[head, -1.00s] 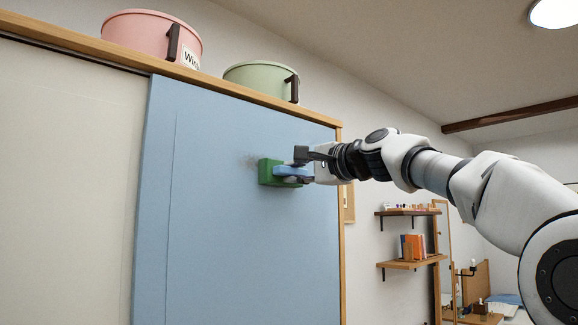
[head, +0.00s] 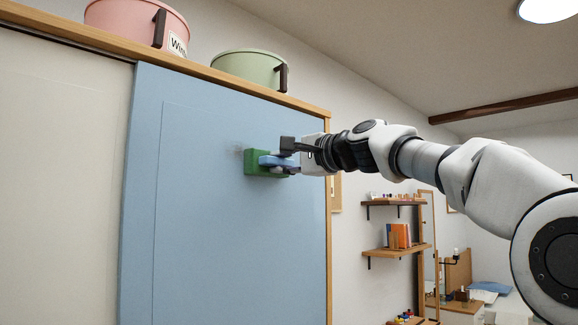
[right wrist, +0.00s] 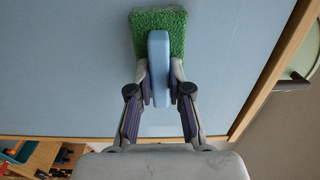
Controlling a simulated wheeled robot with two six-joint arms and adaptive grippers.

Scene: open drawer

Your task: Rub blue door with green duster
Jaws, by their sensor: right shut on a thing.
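The blue door (head: 215,235) is a sliding panel of a tall wardrobe, in the middle of the head view. A faint grey smudge (head: 239,150) shows on it at the duster's upper left corner. My right gripper (head: 285,157) is shut on the blue handle of the green duster (head: 254,163). In the right wrist view, the fingers (right wrist: 160,88) grip both sides of the handle, and the bristly green pad (right wrist: 176,24) faces the door (right wrist: 60,60). The pad looks to be against the door or very near it. My left gripper is in neither view.
A pink pot (head: 125,18) and a green pot (head: 245,68) stand on the wardrobe's wooden top. A cream door (head: 60,170) is to the left. Wall shelves (head: 395,252) with books are to the right, beyond the wooden edge (head: 328,220).

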